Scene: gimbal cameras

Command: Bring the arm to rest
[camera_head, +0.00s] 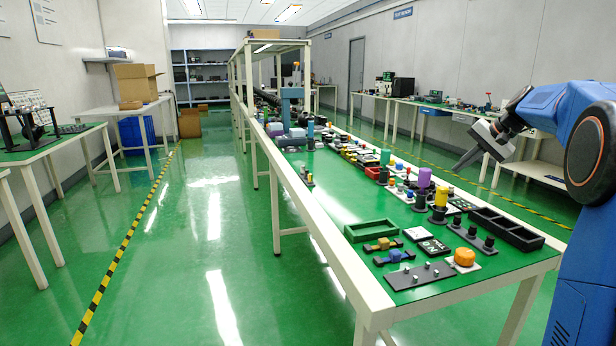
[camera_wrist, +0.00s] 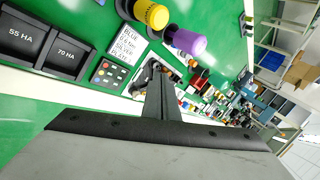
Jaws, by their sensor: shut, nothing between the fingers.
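My gripper (camera_head: 466,161) is at the right of the head view, at the end of my blue arm. Its dark fingers are together and point down and to the left. They hold nothing. In the head view the gripper appears above the right edge of the long green-topped table (camera_head: 331,196), apart from the things on it. In the wrist view the closed fingers (camera_wrist: 161,100) reach up the middle of the picture, with the tabletop and its parts beyond them.
The table holds a green tray (camera_head: 372,230), a black compartment tray (camera_head: 507,229), a yellow cylinder (camera_head: 442,197), a purple cylinder (camera_head: 424,178) and an orange knob (camera_head: 464,257). A printed card (camera_wrist: 124,48) shows in the wrist view. The green floor aisle (camera_head: 190,240) at left is clear.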

